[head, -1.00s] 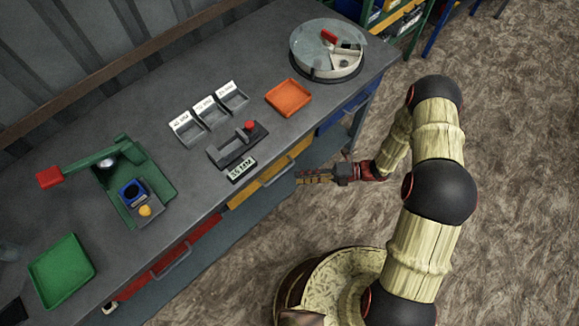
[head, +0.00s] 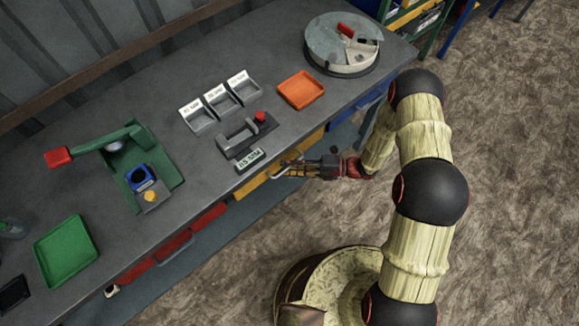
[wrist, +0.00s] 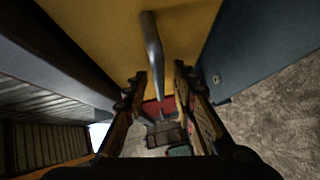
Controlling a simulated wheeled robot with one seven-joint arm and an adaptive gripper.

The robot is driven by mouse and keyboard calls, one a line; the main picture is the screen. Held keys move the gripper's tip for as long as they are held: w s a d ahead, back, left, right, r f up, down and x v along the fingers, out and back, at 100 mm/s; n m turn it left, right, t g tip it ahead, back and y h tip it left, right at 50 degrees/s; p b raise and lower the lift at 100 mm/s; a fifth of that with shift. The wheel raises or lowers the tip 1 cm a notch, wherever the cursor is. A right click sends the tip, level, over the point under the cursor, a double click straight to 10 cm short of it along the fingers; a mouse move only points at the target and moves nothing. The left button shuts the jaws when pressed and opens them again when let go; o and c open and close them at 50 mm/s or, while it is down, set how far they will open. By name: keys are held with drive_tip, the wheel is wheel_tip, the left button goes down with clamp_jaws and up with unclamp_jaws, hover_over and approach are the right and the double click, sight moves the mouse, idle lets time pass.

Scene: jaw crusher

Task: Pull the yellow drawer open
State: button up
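The yellow drawer (head: 250,187) is under the front edge of the grey workbench, and its front looks flush with the bench. Its front (wrist: 100,28) also fills the upper middle of the wrist view. The grey bar handle (wrist: 152,45) stands out from the yellow front. My gripper (head: 287,169) is at the handle. In the wrist view my gripper (wrist: 157,78) is open, with one finger on each side of the handle's line. A gap shows between the handle and each finger. In the head view my fingers partly cover the handle.
A red drawer (head: 155,252) is left of the yellow one and a blue drawer (head: 352,107) is right of it. The workbench (head: 90,115) holds a green press (head: 150,165), small grey bins (head: 222,100) and an orange tray (head: 301,90). The floor on the right is clear.

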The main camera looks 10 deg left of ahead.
drive_tip(key=c, duration=0.3)
drive_tip(key=c, duration=0.4)
clamp_jaws()
idle(0.3)
